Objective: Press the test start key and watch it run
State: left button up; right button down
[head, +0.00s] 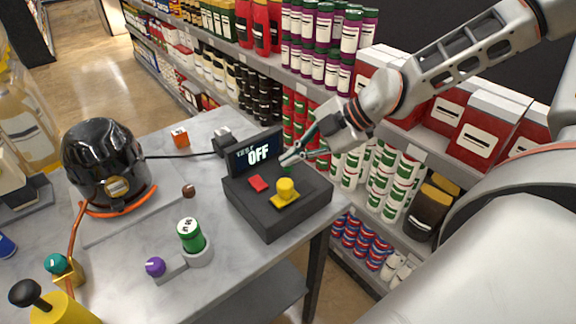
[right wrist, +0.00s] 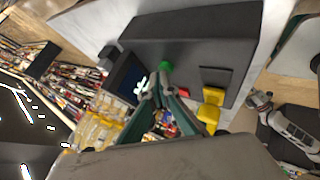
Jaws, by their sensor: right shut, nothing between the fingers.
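A dark control box (head: 264,213) stands on the grey table, with a small screen (head: 256,152) reading "TEST OFF". On its top are a red key (head: 258,184), a yellow knob (head: 285,188) on a yellow plate, and a green key (head: 287,169) at the back, partly hidden by my gripper. My right gripper (head: 286,160) is shut and empty, its fingertips just above or at the green key. In the right wrist view the fingertips (right wrist: 158,80) are close to the green key (right wrist: 166,66); I cannot tell whether they touch. My left gripper is not in view.
A black dome-shaped pump (head: 103,160) stands at the left of the table. Stocked shelves (head: 410,150) stand close behind the table on the right.

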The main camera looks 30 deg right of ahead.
aim_at(292, 167)
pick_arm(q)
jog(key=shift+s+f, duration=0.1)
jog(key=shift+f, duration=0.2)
pick_arm(e)
jog(key=shift+f, duration=0.3)
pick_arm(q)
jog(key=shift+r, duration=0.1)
pick_arm(e)
jog(key=shift+r, duration=0.2)
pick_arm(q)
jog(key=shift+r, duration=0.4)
pick_arm(e)
jog(key=shift+r, duration=0.7)
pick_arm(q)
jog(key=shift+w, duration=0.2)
